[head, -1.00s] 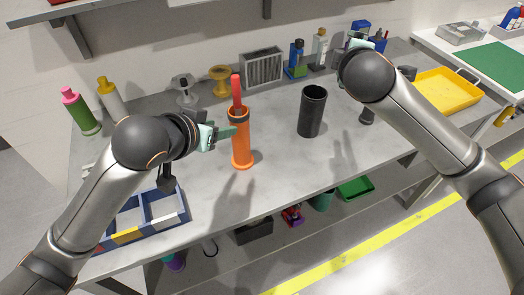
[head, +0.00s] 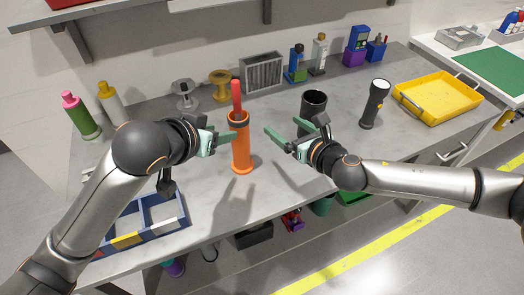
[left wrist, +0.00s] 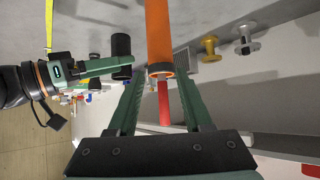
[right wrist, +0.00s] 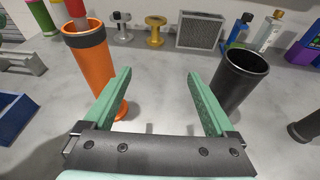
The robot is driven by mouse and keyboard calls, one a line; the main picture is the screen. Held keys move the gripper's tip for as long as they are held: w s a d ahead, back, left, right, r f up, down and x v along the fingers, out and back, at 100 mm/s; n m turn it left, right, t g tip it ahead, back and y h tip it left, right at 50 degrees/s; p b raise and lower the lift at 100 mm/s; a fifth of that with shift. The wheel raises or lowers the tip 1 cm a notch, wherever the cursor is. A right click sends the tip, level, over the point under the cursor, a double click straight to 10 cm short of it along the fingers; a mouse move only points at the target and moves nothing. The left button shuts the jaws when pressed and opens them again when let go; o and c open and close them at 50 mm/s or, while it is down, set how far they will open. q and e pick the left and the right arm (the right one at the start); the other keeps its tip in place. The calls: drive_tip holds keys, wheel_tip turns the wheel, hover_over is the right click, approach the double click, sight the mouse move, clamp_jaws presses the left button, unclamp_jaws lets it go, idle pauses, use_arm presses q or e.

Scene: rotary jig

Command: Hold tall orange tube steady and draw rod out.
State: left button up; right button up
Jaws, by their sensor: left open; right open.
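The tall orange tube (head: 241,150) stands upright on the bench, with a dark band near its top. The red rod (head: 236,97) sticks up out of its mouth; it also shows in the left wrist view (left wrist: 164,103). My left gripper (head: 228,137) is open at the tube's upper left; in the left wrist view (left wrist: 158,90) the tube's rim and the rod appear between its fingers. My right gripper (head: 275,128) is open and empty to the right of the tube, its fingers pointing left. In the right wrist view the orange tube (right wrist: 92,75) is left of the fingers.
A black cup (head: 313,104) stands just behind my right gripper. A black flashlight (head: 374,103) and a yellow tray (head: 437,97) are further right. Spools (head: 221,85) and a grey box (head: 261,72) line the back. A blue divided tray (head: 160,208) is at front left.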

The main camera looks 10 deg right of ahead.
drive_tip(key=n+g+y, duration=0.1)
drive_tip(key=n+g, duration=0.1)
approach(235, 142)
wheel_tip(235, 142, down, 4)
drive_tip(key=w+d, duration=0.1)
drive_tip(key=w, duration=0.2)
drive_tip(key=x, duration=1.2)
drive_tip(key=shift+s+a+f, duration=0.1)
drive_tip(key=shift+c, duration=0.2)
clamp_jaws()
